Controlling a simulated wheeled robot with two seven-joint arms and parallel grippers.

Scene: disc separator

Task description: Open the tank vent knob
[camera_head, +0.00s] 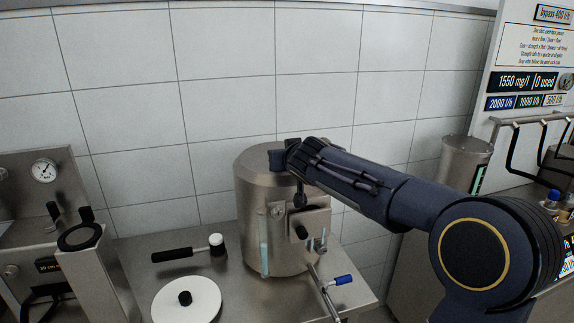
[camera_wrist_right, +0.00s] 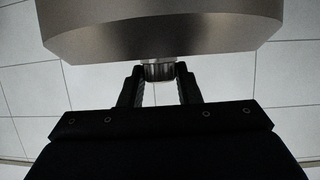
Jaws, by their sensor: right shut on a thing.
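The steel tank (camera_head: 256,195) stands on the counter in the middle of the head view, with a clear level tube on its front. My right arm reaches in from the right, and its gripper (camera_head: 277,158) is at the tank's top. In the right wrist view the tank (camera_wrist_right: 160,30) fills the upper part, and a short ribbed metal vent knob (camera_wrist_right: 159,71) sticks out of it. My right gripper (camera_wrist_right: 159,91) has one finger on each side of the knob and is shut on it. In the head view the gripper hides the knob. My left gripper is not in view.
A valve with a blue handle (camera_head: 343,280) sticks out low at the tank's front right. A white disc (camera_head: 187,301) and a black-handled mallet (camera_head: 187,252) lie left of the tank. A smaller steel canister (camera_head: 462,165) stands behind my arm.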

